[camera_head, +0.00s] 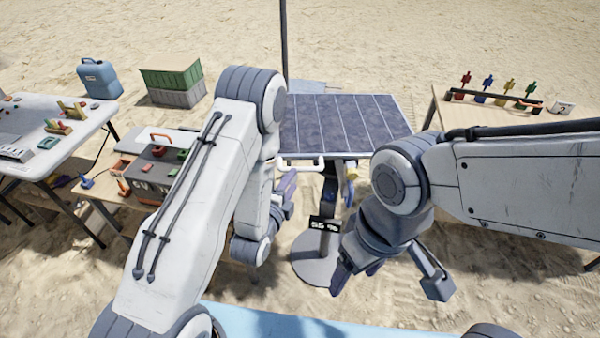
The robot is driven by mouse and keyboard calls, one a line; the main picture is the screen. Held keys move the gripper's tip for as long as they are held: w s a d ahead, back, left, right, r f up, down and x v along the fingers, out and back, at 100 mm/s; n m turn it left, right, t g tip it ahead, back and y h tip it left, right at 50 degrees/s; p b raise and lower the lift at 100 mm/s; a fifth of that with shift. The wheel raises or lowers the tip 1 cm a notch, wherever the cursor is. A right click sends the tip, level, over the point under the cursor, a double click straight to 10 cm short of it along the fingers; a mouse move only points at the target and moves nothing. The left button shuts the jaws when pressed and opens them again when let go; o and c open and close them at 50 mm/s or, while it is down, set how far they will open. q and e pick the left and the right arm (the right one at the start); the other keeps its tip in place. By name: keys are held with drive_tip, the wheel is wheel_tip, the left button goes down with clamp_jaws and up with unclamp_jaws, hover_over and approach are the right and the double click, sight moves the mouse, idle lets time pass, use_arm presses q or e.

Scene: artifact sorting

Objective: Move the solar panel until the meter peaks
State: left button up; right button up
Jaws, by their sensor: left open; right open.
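The solar panel (345,122), dark blue with pale lines, stands tilted on a post with a round grey base (318,270) in the middle. A white handle (306,163) shows at its front left edge. The meter (324,225) is a small black display on the post; its white digits look like 55 or 56 percent, too small to be sure. My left gripper (287,194) is open and empty, just below and left of the handle, apart from it. My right gripper (355,274) is open and empty, lower, in front of the post.
A table with a grey box (155,172) stands at left, beside a white table (60,108) with small parts. A blue canister (99,78) and crates (172,82) stand behind. A wooden table (480,112) with coloured levers is at right. A dark pole (284,40) rises behind the panel.

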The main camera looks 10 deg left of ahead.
sight(300, 169)
use_arm(q)
drive_tip(key=p+x, duration=0.2)
drive_tip(key=x, duration=0.4)
drive_tip(key=shift+r, duration=0.1)
drive_tip(key=shift+w+d+f, duration=0.15)
drive_tip(key=shift+w+f, duration=0.1)
drive_tip(key=shift+w, duration=0.4)
clamp_jaws()
idle(0.7)
